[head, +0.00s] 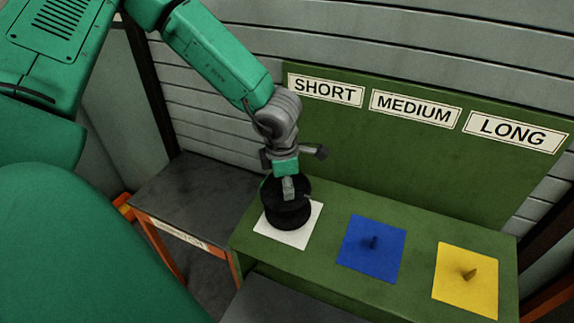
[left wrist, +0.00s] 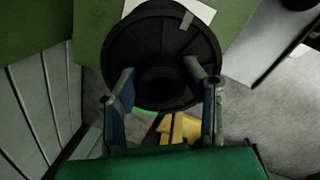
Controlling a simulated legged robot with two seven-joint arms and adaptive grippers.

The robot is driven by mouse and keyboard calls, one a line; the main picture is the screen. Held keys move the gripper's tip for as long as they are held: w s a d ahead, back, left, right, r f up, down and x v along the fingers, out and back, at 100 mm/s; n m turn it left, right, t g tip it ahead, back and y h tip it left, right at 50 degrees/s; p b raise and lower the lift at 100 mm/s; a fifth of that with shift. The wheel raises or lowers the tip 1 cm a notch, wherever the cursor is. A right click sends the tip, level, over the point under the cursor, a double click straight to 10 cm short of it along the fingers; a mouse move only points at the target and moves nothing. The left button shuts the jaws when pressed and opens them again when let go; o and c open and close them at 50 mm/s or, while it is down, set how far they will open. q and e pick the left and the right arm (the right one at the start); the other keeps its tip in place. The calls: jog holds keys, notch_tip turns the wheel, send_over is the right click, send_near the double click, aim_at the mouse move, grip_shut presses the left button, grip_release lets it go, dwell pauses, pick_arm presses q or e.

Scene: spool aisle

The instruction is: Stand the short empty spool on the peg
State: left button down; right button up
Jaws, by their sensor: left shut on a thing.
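The black spool (head: 288,216) is upright or nearly so, over the white square (head: 302,238) below the SHORT sign (head: 325,90). My left gripper (head: 289,187) comes down from above and is shut on the spool's upper part. In the left wrist view the spool's round flange (left wrist: 150,38) and dark core show between the two fingers of the gripper (left wrist: 160,80). The spool hides any peg on the white square, so I cannot tell whether it is around a peg or just above. My right gripper is out of view.
To the right on the green stand (head: 330,208) are a blue square (head: 355,262) with a peg under MEDIUM (head: 415,108) and a yellow square (head: 455,295) with a peg under LONG (head: 515,132). The green back panel rises behind. A grey table (head: 190,185) at left looks bare.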

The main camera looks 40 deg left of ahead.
pick_arm(q)
jog(key=shift+w+a+f+b, duration=0.15)
jog(key=shift+f+b, duration=0.35)
jog(key=shift+f, duration=0.45)
jog(key=shift+w+d+f+b, duration=0.15)
jog(key=shift+f+b, duration=0.3)
jog(key=shift+f, duration=0.5)
jog(key=c, duration=0.9)
grip_release()
jog(key=shift+a, duration=0.1)
jog(key=shift+o, duration=0.2)
jog(key=shift+r, duration=0.1)
jog(key=r, duration=0.3)
jog(key=s+r, duration=0.1)
jog(key=r, duration=0.6)
jog(key=shift+s+d, duration=0.25)
jog(key=shift+s, duration=0.05)
jog(key=shift+s+r, duration=0.15)
jog(key=shift+r, duration=0.55)
